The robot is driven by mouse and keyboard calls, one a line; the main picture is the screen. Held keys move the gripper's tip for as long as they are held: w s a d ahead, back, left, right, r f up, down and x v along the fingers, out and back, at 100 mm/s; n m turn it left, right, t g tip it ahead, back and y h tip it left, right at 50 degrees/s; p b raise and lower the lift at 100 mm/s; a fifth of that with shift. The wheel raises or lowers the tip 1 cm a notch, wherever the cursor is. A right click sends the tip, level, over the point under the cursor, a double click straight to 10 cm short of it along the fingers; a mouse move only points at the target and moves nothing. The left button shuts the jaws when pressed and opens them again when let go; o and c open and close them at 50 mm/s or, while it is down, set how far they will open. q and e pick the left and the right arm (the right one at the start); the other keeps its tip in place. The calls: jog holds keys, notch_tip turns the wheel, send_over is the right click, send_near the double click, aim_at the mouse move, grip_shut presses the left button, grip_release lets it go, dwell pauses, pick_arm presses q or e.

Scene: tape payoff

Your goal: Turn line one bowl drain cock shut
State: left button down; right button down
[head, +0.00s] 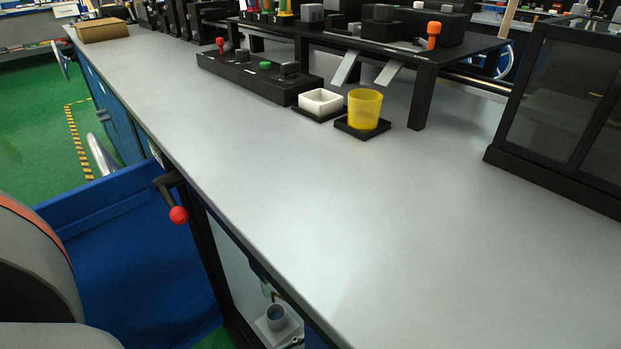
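Below the front edge of the counter, through an opening in its front, I see a small bowl-like fitting with a grey-blue round top (276,318) on a pale square base. A small dark and metal piece (293,342) sits beside it at the bottom edge of the picture. I cannot tell whether this is the drain cock, nor how it is turned. A black crank lever with a red ball knob (178,214) sticks out from the counter front, higher up and to the left. Neither of my grippers is in view.
The grey counter top (400,235) is mostly clear. A yellow cup (364,109), a white dish (320,102) and a black control box (262,76) stand toward its back. A dark glazed cabinet (560,100) stands at right.

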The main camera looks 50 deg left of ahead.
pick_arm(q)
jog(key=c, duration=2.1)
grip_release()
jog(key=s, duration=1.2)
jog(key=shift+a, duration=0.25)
